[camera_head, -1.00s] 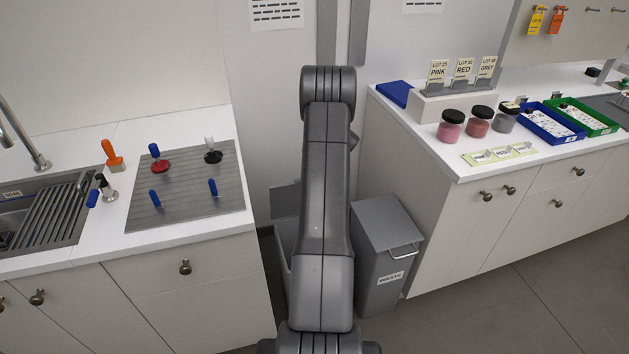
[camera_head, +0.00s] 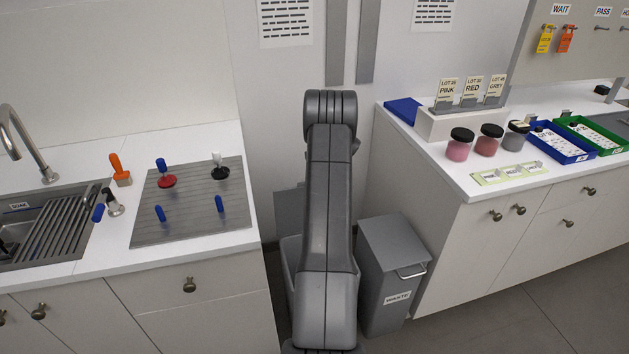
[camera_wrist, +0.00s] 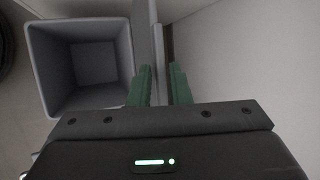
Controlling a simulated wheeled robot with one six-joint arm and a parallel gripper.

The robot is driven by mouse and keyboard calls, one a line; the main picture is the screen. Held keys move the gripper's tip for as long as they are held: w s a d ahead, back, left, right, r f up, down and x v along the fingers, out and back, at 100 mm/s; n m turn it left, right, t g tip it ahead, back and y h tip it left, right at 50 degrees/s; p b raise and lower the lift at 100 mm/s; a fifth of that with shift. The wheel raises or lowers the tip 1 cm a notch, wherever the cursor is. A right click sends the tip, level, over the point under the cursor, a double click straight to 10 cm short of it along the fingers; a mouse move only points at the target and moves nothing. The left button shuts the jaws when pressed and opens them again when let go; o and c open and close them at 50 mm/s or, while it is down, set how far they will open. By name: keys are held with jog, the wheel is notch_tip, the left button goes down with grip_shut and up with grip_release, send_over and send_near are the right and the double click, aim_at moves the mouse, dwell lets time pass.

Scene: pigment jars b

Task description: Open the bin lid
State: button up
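A grey bin (camera_head: 384,302) labelled WASTE stands on the floor in the gap between the counters. Its lid (camera_head: 391,243) is down, with a bright bar handle (camera_head: 411,273) at the front. Left of it a second grey bin (camera_head: 291,262) stands with its lid (camera_head: 288,205) raised, partly hidden behind my arm. In the wrist view an open, empty-looking bin (camera_wrist: 93,65) lies left of my gripper (camera_wrist: 161,85). Its green fingers are apart. A thin grey upright strip (camera_wrist: 158,40), perhaps a lid edge, lines up with their gap; contact cannot be told.
The left counter (camera_head: 90,262) has a sink, a drain rack and a grey mat (camera_head: 190,205) with several tools. The right counter (camera_head: 455,180) holds jars, label cards and blue and green trays. Both counters flank the narrow gap. Floor is free at right.

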jog(key=shift+o, duration=1)
jog(key=shift+f, duration=0.1)
jog(key=b+v, duration=0.2)
jog(key=v, duration=1.1)
jog(key=shift+d+r, duration=0.2)
jog(key=shift+r, duration=0.15)
jog(key=shift+s, duration=0.15)
jog(key=p+x, duration=0.2)
jog(key=x, duration=1.1)
jog(key=shift+a+f, duration=0.2)
jog(key=shift+f, duration=0.15)
